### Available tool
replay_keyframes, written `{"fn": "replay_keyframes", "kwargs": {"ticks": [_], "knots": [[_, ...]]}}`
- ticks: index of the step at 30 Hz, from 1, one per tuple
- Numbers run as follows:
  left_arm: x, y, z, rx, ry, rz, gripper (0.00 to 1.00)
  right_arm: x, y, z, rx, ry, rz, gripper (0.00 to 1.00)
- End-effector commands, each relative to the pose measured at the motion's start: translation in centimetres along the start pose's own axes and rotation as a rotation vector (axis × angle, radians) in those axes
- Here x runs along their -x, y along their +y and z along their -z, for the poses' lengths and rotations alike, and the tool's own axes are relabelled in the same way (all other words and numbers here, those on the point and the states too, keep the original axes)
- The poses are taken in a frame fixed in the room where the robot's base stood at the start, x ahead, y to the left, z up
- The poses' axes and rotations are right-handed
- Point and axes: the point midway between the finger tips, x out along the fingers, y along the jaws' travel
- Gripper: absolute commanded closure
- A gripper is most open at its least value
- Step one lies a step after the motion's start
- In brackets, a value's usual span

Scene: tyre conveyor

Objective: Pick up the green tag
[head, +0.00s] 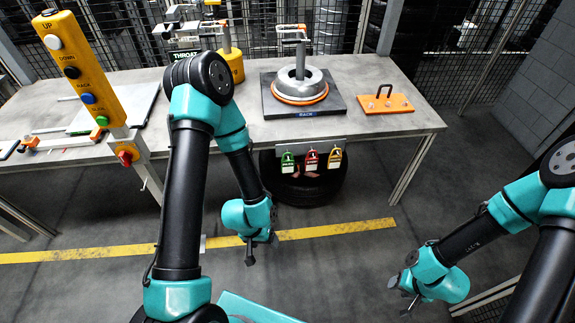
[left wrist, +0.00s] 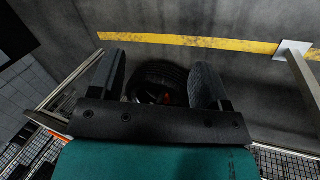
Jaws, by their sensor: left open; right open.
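The green tag (head: 288,163) hangs from a grey rail (head: 297,146) at the table's front edge. It is the leftmost of three tags, beside a red tag (head: 310,160) and a yellow tag (head: 335,158). My left gripper (head: 250,252) is below and to the left of the green tag, apart from it. In the left wrist view its two fingers (left wrist: 158,82) are spread and empty. I cannot make out the green tag in that view. My right gripper (head: 404,293) is open and empty, low at the right, far from the tags.
A black tyre (head: 318,191) is below the tags and also shows in the left wrist view (left wrist: 150,73). The table (head: 395,128) carries a rack plate with a metal hub (head: 300,88) and an orange plate with a handle (head: 388,104). A yellow button post (head: 80,70) stands at left.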

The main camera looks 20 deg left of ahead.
Motion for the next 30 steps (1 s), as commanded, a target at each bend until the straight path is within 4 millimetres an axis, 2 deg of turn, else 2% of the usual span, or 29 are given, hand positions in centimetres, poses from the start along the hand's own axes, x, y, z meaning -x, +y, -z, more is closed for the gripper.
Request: {"fn": "replay_keyframes", "kwargs": {"ticks": [1,7,17,23,30], "knots": [[0.0,0.0,0.0,0.0,0.0,0.0,0.25,0.0,0.0,0.0,0.0,0.0,0.0,0.57],[0.0,0.0,0.0,0.0,0.0,0.0,0.06,0.0,0.0,0.0,0.0,0.0,0.0,0.57],[-0.2,0.1,0.5,0.035,0.015,0.002,0.06,0.0,0.0,0.0,0.0,0.0,0.0,0.57],[-1.5,0.6,3.4,0.254,0.109,0.004,0.06,0.0,0.0,0.0,0.0,0.0,0.0,0.57],[-3.4,1.6,8.8,0.683,0.298,-0.049,0.06,0.0,0.0,0.0,0.0,0.0,0.0,0.57]]}}
